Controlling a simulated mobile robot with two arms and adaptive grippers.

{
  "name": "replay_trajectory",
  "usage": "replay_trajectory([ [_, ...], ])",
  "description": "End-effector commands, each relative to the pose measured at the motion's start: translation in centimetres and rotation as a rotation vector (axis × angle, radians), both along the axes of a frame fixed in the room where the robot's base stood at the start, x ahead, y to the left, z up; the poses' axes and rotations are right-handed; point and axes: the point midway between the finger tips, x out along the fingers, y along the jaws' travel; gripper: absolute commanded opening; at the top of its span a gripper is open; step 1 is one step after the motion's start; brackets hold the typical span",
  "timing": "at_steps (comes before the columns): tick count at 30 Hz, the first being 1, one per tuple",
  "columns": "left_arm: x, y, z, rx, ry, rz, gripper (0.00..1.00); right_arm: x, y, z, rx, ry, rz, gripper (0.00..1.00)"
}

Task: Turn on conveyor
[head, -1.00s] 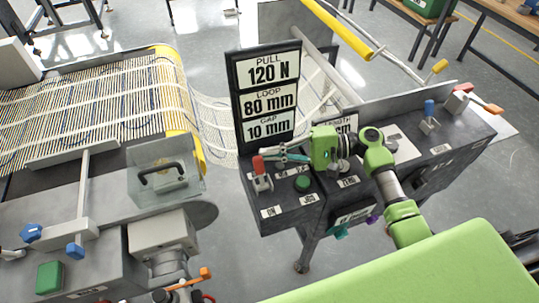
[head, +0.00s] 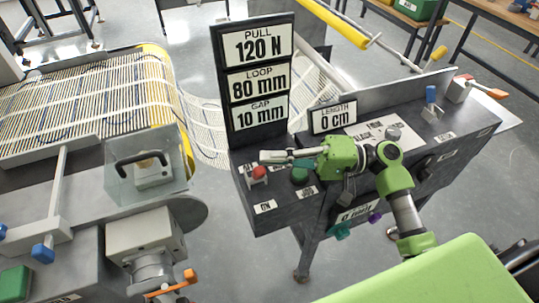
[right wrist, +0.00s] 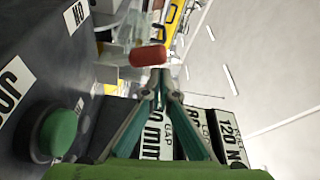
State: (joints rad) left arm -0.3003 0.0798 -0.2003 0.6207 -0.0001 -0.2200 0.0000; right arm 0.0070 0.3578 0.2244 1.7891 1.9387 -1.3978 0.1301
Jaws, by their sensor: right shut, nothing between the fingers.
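A switch with a red knob (head: 259,172) stands on the dark control console (head: 285,215), above the "ON" label (head: 265,207). The knob looks tilted toward the near side. My right gripper (head: 266,156) is shut and empty, its fingers pointing left just behind the knob in the head view. In the right wrist view the red knob (right wrist: 148,55) lies just beyond the closed fingertips (right wrist: 160,78); I cannot tell whether they touch. A green button (head: 300,174) sits beside the switch near the "JOG" label, below my fingers. My left gripper is not in view.
A tall sign (head: 256,80) reading 120 N, 80 mm and 10 mm rises close behind my fingers. A "LENGTH 0 cm" display (head: 332,116) stands behind the gripper. The mesh conveyor (head: 80,105) lies left, with a clear-covered box (head: 150,172).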

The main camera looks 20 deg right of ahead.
Motion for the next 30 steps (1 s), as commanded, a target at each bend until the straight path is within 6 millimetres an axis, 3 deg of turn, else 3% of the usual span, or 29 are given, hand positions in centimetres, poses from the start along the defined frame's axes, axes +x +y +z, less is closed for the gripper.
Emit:
replay_trajectory([
  [12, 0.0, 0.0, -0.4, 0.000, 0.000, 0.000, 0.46, -1.2, 0.0, -0.4, -0.002, 0.002, 0.004, 0.00],
  [30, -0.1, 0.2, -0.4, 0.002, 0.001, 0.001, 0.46, -1.5, -0.2, -0.6, -0.003, 0.008, 0.008, 0.00],
])
